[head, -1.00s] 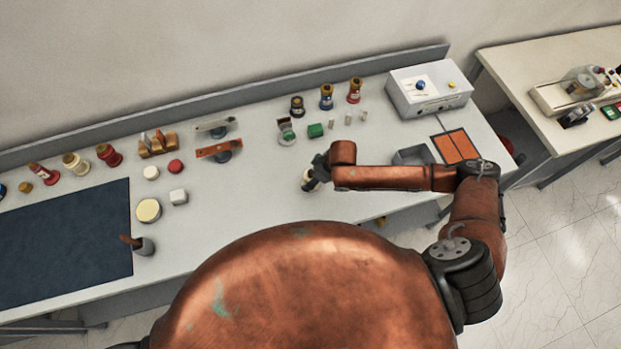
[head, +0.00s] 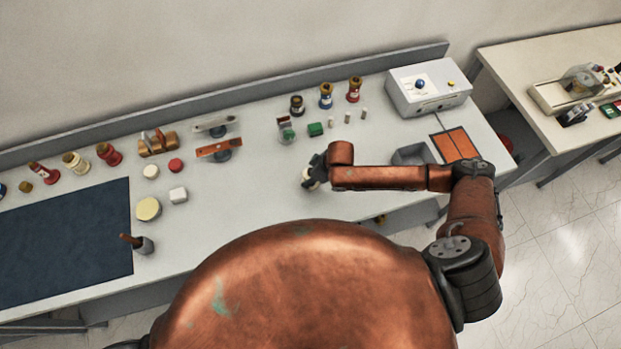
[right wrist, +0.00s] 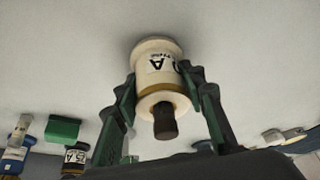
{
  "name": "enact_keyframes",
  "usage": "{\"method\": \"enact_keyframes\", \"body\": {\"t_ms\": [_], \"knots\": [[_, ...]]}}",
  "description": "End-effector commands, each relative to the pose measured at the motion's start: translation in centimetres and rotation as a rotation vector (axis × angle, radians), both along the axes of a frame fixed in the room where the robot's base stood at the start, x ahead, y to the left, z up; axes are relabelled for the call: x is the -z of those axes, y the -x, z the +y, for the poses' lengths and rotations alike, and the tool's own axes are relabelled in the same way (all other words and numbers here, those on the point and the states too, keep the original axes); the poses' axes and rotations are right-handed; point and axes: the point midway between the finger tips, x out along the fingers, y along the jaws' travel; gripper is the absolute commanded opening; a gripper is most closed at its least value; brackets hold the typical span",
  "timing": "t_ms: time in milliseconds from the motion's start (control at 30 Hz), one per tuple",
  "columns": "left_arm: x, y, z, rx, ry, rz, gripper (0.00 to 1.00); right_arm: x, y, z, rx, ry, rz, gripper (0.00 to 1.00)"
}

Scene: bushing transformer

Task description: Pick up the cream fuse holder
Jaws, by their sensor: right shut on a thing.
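The cream fuse holder (right wrist: 158,68) is between the fingers of my right gripper (right wrist: 165,95) in the right wrist view. It is a cream spool shape with a black letter marking, a brownish band and a dark stub at the near end. Both green-and-black fingers press on its sides. The rest is hidden by the gripper. I cannot tell whether it touches the bench. My left gripper is not in view.
A green block (head: 315,129) and several coloured fuse holders stand behind the gripper. Bench between is clear.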

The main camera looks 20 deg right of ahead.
Motion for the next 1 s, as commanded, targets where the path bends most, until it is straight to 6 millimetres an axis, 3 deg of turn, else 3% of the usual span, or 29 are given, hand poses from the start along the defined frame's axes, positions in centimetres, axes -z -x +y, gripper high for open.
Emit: {"method": "enact_keyframes", "body": {"t_ms": [133, 533, 800, 1000], "knots": [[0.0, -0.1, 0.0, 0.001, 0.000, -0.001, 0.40, 0.1, 0.0, 0.0, 0.000, 0.001, 0.001, 0.07], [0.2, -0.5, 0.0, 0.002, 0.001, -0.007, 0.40, -0.6, -0.1, 0.0, 0.000, -0.001, -0.002, 0.06], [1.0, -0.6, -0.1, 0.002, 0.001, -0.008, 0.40, -3.2, -0.1, 0.0, -0.001, -0.002, -0.004, 0.06], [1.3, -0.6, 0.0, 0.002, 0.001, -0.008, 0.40, -6.0, 2.4, -0.3, -0.002, -0.002, -0.003, 0.06]]}}
